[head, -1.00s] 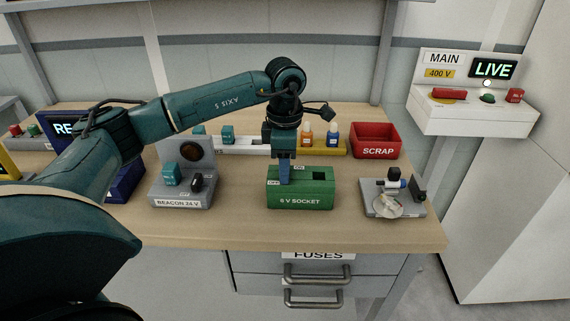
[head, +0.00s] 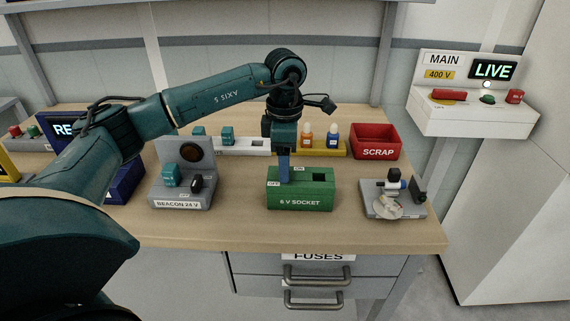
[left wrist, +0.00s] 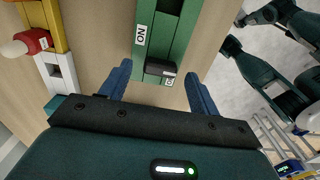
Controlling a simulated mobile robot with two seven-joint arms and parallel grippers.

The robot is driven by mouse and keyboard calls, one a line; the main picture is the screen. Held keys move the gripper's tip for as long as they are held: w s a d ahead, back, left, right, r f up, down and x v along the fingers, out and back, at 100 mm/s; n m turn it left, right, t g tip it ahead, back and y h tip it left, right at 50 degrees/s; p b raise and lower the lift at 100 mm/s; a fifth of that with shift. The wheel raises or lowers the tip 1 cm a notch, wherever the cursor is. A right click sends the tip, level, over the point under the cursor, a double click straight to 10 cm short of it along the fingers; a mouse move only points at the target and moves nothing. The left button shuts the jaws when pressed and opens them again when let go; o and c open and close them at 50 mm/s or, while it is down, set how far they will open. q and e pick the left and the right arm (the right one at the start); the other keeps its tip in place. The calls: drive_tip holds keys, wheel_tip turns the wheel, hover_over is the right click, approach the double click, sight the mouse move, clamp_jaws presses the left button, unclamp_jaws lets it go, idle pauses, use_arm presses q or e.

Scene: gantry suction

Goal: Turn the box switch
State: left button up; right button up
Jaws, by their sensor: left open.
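The green box (head: 318,200) marked "6 V SOCKET" stands near the front middle of the bench, with ON and OFF labels on top. In the left wrist view the green box (left wrist: 181,37) shows its black switch (left wrist: 160,68), which lies close to the end label, partly cut off, that seems to read OFF. My left gripper (head: 284,180) points down over the box's left part, and its finger hides the switch in the head view. In the wrist view the left gripper (left wrist: 160,88) is open, one finger on each side of the switch, holding nothing. Contact cannot be told.
The grey beacon unit (head: 181,203) stands left of the box, and a grey fixture (head: 409,208) stands right. The bench's front edge is clear before the box.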

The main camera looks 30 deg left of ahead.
use_arm(q)
wheel_tip(320, 180, up, 12)
drive_tip(key=shift+f, duration=0.25)
use_arm(e)
drive_tip(key=shift+a, duration=0.15)
drive_tip(key=shift+s+f, duration=0.15)
drive_tip(key=shift+f, duration=0.05)
use_arm(q)
drive_tip(key=shift+s, duration=0.15)
